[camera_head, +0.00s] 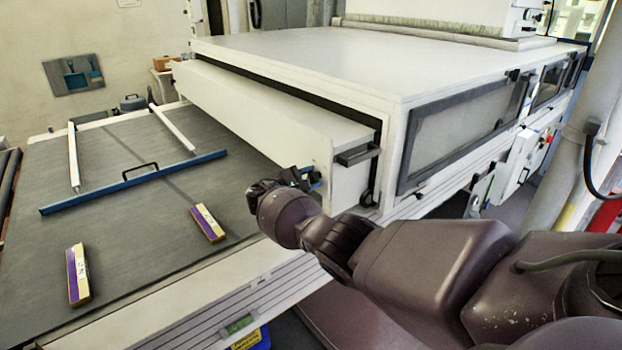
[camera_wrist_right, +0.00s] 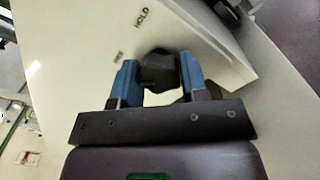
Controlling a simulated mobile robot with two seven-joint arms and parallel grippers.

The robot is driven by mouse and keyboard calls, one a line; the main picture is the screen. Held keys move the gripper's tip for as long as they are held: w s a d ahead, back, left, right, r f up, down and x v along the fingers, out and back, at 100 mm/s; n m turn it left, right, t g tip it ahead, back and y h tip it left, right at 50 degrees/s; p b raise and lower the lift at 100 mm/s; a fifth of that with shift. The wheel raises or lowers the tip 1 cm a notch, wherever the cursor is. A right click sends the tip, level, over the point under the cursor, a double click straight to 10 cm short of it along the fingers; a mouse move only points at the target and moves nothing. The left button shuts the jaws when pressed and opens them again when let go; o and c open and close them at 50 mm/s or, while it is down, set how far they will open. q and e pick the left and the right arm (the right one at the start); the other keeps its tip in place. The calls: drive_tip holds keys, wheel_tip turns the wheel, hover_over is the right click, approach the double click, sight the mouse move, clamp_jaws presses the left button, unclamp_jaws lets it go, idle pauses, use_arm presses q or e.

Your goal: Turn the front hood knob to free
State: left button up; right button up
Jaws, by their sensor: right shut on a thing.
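The front hood knob (camera_wrist_right: 157,68) is dark and sits on a white panel (camera_wrist_right: 75,35) in the right wrist view. The word HOLD is printed beyond it, and a small greenish mark lies nearer to it. My right gripper (camera_wrist_right: 159,78) has its two blue fingers on either side of the knob and is shut on it. In the head view my right gripper (camera_head: 310,178) is at the near end of the white front hood (camera_head: 255,110), and the knob is hidden there. Which way the knob points is hard to tell. My left gripper is not in view.
The grey belt table (camera_head: 130,225) lies left of the hood, with a blue bar (camera_head: 135,181) and two purple-and-yellow blocks (camera_head: 207,223) (camera_head: 77,274) on it. The white tunnel housing (camera_head: 310,60) stands behind the hood. A pale post (camera_head: 580,130) rises at the right.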

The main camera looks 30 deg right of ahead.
drive_tip(key=o, duration=0.9)
drive_tip(key=a, duration=0.7)
drive_tip(key=s+a, duration=0.1)
drive_tip(key=a, duration=0.3)
drive_tip(key=shift+b, duration=0.4)
drive_tip(key=shift+d, duration=0.1)
